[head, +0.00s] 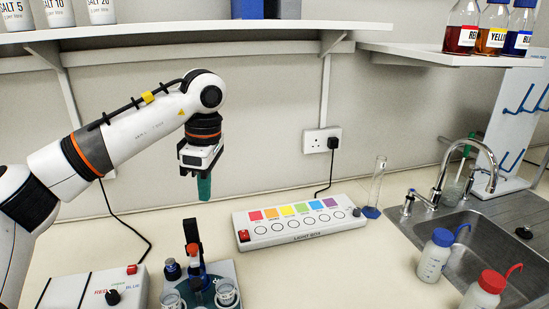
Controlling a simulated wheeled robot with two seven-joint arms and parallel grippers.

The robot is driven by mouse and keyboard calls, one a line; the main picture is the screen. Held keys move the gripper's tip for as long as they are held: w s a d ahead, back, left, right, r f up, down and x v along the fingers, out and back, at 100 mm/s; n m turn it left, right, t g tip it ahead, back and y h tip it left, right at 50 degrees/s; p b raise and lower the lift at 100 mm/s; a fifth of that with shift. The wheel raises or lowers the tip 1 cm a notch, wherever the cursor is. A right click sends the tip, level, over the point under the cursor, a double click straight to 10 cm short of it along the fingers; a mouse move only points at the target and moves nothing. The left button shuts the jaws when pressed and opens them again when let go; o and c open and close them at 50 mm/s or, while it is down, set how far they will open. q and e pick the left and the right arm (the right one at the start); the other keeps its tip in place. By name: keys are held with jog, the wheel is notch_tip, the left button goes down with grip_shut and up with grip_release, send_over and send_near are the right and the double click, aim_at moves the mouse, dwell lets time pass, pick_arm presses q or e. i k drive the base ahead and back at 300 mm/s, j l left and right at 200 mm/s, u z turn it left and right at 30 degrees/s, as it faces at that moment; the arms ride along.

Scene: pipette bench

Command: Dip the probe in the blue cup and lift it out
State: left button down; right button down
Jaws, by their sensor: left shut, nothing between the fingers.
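My left gripper (204,194) hangs over the bench at centre left, its teal fingers pointing down, shut and empty. It is above and behind a small grey stand (240,275) with a dark upright post. An orange-red-topped piece (194,250) stands at the post; it may be the probe, but its lower part is hard to make out. Two clear cups, a left one (172,299) and a right one (227,293), stand on this stand at the bottom edge. I cannot tell which cup is the blue one. My right gripper is not in view.
A white control box (75,290) with a red button and black knob lies at lower left. A light box (300,222) with coloured squares is behind right. A measuring cylinder (376,185), sink (480,250) and blue-capped (436,255) and red-capped (484,290) wash bottles stand right.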

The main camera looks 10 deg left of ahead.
aim_at(193, 249)
jog(key=k+l, duration=0.3)
jog(key=k, duration=0.15)
jog(key=k+l, duration=0.3)
jog(key=k, duration=0.15)
jog(key=k+l, duration=0.25)
jog(key=k, duration=0.25)
